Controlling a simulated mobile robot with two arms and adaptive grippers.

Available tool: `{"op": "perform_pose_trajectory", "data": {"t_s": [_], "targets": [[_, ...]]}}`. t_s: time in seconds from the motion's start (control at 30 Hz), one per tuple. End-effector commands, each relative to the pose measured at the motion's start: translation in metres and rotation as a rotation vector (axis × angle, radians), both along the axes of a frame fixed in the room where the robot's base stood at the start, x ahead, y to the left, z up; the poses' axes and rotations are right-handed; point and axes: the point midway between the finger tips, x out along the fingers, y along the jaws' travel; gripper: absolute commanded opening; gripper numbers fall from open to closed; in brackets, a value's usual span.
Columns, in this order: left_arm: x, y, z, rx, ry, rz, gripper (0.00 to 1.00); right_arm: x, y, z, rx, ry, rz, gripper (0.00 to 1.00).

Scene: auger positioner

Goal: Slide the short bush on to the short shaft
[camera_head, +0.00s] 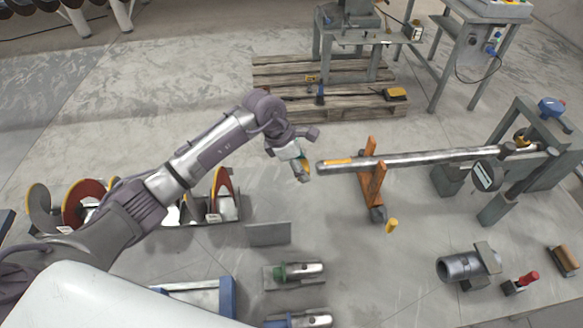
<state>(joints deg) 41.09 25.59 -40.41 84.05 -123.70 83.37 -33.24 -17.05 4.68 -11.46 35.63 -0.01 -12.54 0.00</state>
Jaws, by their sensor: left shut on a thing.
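My left gripper (297,154) comes in from the left and is shut on a small piece with a yellowish-brown face, seemingly the short bush (304,173). My gripper hides most of it. The held piece is just left of the free end of a long grey steel bar, seemingly the short shaft (430,157). A small gap seems to show between them, and the bush is not around the bar. The bar lies nearly level, with a yellow band near its dark left end. My right gripper is not in view.
An orange stand (372,180) carries the bar near its left end; a green bench fixture (525,160) holds its right end. A green-ended cylinder (300,270) and a grey cylinder (460,266) are nearer. Coloured discs (82,203) stand at left. A wooden pallet (285,78) lies behind.

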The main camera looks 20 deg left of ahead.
Motion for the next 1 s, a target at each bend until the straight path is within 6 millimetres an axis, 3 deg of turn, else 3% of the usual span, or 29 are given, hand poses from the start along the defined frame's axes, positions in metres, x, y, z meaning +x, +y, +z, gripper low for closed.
{"op": "perform_pose_trajectory", "data": {"t_s": [0.27,1.0], "targets": [[0.0042,-0.0089,0.0010,0.000,-0.002,0.001,0.09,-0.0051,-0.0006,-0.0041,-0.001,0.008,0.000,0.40],[0.0039,-0.0087,0.0008,0.000,-0.002,0.000,0.09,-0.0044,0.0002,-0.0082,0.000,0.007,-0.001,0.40]]}}
